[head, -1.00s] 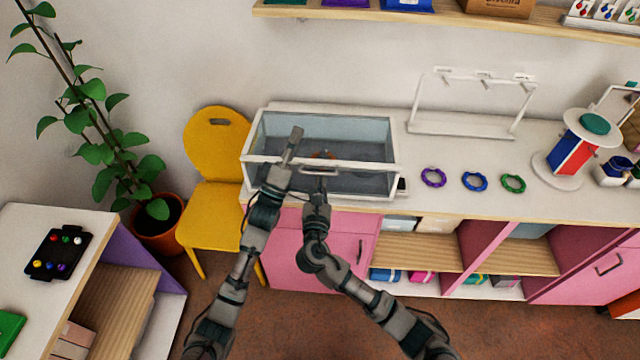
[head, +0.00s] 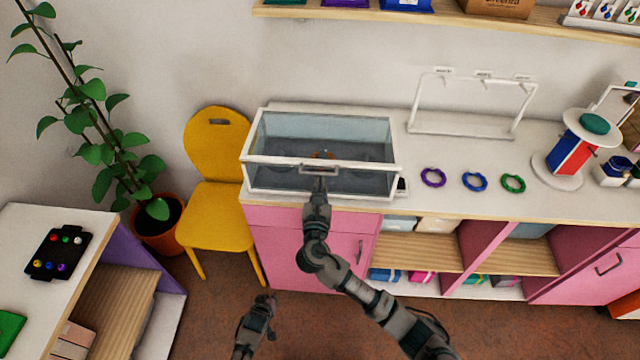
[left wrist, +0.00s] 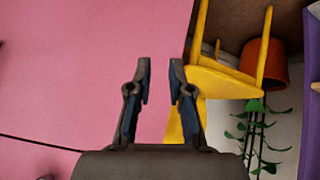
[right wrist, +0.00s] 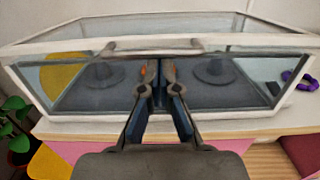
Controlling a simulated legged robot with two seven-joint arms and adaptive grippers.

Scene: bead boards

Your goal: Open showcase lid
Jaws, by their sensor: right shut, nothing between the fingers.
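The showcase (head: 395,165) is a glass box with a white frame on the counter. Its glass lid (right wrist: 190,28) lies down on the box, with a bar handle (head: 318,170) at the front edge. The handle also shows in the right wrist view (right wrist: 152,48). My right gripper (right wrist: 158,72) is shut and empty, its fingertips just below and in front of the handle; I cannot tell if they touch it. My left gripper (head: 267,300) is low in front of the pink cabinet; in the left wrist view (left wrist: 160,80) its fingers are apart and empty.
Dark stands (right wrist: 213,72) are inside the showcase. A yellow chair (head: 213,215) is to its left. Purple (head: 433,177), blue (head: 474,181) and green (head: 513,183) bead rings lie on the counter to its right, below a white rack (head: 460,125).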

